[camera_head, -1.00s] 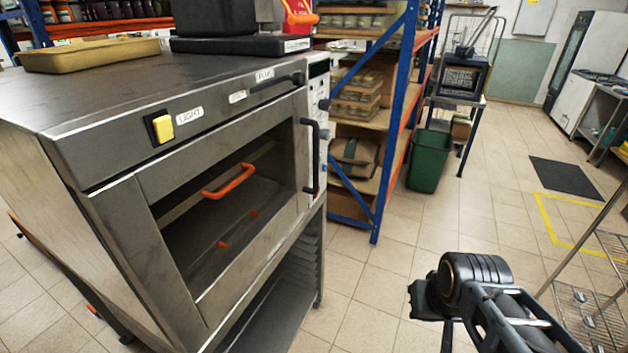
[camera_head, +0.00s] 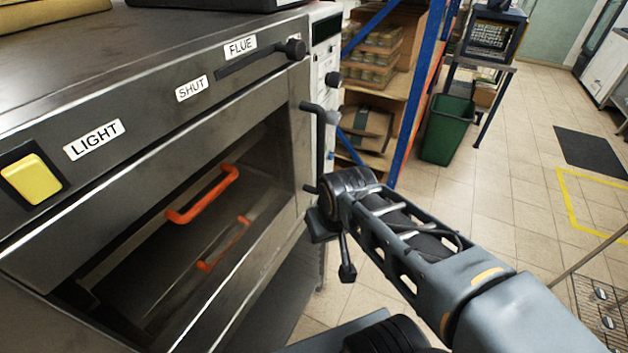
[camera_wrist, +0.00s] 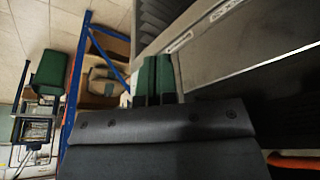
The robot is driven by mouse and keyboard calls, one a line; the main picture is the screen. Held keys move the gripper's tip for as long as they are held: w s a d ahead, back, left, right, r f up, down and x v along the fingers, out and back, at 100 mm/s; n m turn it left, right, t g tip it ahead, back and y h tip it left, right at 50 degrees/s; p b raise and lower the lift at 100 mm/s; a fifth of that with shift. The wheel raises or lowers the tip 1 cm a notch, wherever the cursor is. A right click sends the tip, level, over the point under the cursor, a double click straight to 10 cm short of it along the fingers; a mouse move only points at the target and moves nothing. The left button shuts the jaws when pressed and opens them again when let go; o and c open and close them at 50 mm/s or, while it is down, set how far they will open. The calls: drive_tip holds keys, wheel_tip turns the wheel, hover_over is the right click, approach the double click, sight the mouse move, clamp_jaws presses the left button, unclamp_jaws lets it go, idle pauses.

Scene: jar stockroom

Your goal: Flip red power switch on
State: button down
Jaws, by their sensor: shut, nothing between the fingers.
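No red power switch can be made out in either view. The steel oven (camera_head: 110,160) fills the left of the head view. Its narrow white control panel (camera_head: 326,62) shows edge-on at the right corner, with a dark knob (camera_head: 333,79); most of its face is turned away. A yellow rocker switch (camera_head: 32,180) labelled LIGHT sits on the oven front. My arm's wrist end is in front of the oven's right corner, below the panel. My gripper (camera_wrist: 154,78) shows its two green fingers side by side, shut and empty, in the wrist view.
A flue lever (camera_head: 262,60) is above. Orange handles (camera_head: 203,196) show in the oven's front.

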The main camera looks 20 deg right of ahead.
drive_tip(key=w+f+m+g+y+b, duration=0.2)
drive_tip(key=w+f+m+y+b, duration=0.2)
drive_tip(key=f+y+b, duration=0.55)
drive_tip(key=w+d+f+m+t+y+b, duration=0.2)
drive_tip(key=d+t+b, duration=0.3)
drive_tip(key=d, duration=0.4)
drive_tip(key=w+d+f+m+t+y+b, duration=0.1)
drive_tip(key=w+d+m+t+y+b, duration=0.1)
drive_tip(key=w+d+t+b, duration=0.3)
drive_tip(key=d+m+t, duration=0.1)
drive_tip(key=d+t, duration=0.2)
drive_tip(key=d, duration=0.2)
drive_tip(key=shift+d+f+m, duration=0.15)
drive_tip(key=shift+f+m, duration=0.15)
drive_tip(key=shift+f, duration=0.05)
drive_tip(key=shift+w, duration=0.1)
drive_tip(key=x, duration=1.4)
drive_tip(key=shift+r, duration=0.15)
